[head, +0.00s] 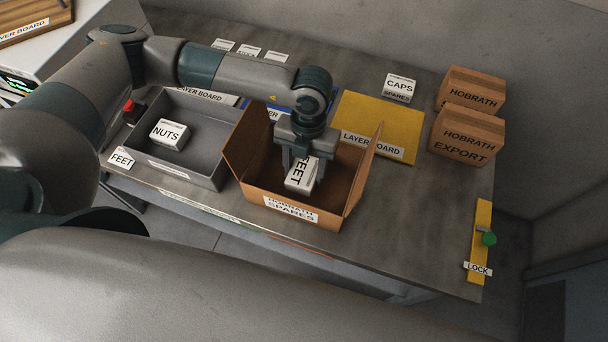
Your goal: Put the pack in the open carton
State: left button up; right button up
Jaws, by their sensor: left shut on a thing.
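The open carton (346,208), brown cardboard with its flaps spread and a label reading HOBRATH SPARES, stands near the front edge of the table. My left gripper (300,171) is over the carton, pointing down. It is shut on a small white pack (298,181) with the word FEET on it. The pack is tilted in the picture and lies within the carton's opening; whether it touches the carton floor cannot be told. My right gripper is not in view.
A grey tray (217,178) with a white NUTS pack (169,135) stands left of the carton. A yellow layer board (385,118) lies behind. A CAPS pack (399,87) and two closed HOBRATH cartons (466,135) stand at back right.

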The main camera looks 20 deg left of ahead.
aim_at(304, 179)
pick_arm(q)
jog(key=shift+f+p, duration=0.35)
notch_tip(304, 179, down, 3)
jog(key=shift+r+p, duration=0.15)
jog(key=shift+p, duration=0.4)
jog(key=shift+f, duration=0.2)
jog(key=shift+f, duration=0.15)
jog(key=o, duration=1.2)
jog(key=shift+c, duration=0.2)
